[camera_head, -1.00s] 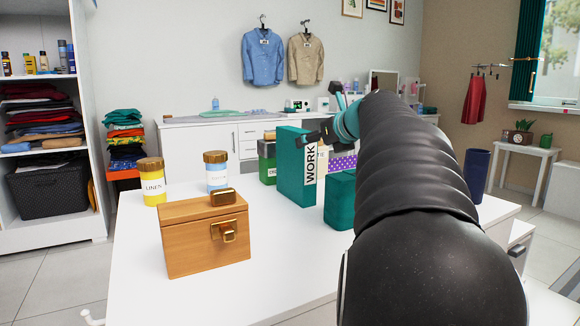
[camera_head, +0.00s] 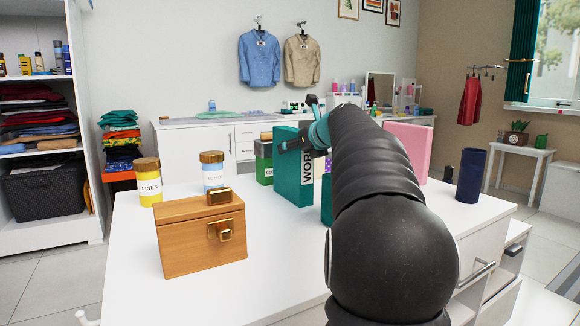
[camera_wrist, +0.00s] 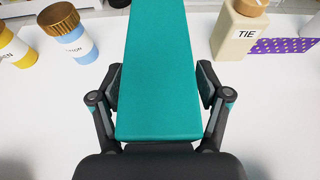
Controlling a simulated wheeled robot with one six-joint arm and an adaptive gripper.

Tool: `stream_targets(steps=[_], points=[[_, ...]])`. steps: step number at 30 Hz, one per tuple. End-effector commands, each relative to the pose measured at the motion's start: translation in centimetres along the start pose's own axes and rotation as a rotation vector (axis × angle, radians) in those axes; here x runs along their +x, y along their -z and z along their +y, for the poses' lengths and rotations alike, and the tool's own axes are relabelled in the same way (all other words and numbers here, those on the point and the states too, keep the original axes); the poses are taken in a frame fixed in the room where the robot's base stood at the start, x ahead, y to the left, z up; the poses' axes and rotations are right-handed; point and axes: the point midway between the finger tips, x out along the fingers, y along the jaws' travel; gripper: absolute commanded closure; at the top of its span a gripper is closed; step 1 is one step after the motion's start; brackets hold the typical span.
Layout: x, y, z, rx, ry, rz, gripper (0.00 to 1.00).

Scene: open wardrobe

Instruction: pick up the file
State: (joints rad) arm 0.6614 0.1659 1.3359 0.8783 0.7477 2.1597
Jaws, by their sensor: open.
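The file is a tall teal box file (camera_head: 291,180) with a white label reading WORK, standing upright on the white table. In the wrist view the teal file (camera_wrist: 158,90) runs up the middle of the picture, between my two fingers. My gripper (camera_wrist: 159,82) is open, with one finger on each side of the file. I cannot tell whether either finger touches it. In the head view my gripper (camera_head: 298,143) is at the file's upper part, and my arm hides some of the area behind it.
A wooden box (camera_head: 190,245), a yellow LINEN jar (camera_head: 148,183) and a blue-and-white jar (camera_head: 213,172) stand left. A green tin (camera_head: 264,166) is behind the file. A TIE bottle (camera_wrist: 238,40), pink box (camera_head: 412,145) and navy cylinder (camera_head: 470,176) are right.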

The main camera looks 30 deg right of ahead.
Motion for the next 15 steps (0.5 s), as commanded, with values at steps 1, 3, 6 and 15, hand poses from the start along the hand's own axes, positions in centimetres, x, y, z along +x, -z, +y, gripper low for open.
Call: stream_targets(steps=[1, 3, 6, 15], points=[[-0.02, 0.01, -0.01, 0.0, 0.0, 0.0, 0.24], [-0.02, 0.01, -0.01, 0.0, 0.0, 0.0, 0.34], [-0.03, 0.02, 0.0, 0.0, 0.0, 0.0, 0.59], [-0.09, -0.08, 0.03, 0.0, 0.0, -0.001, 1.0]])
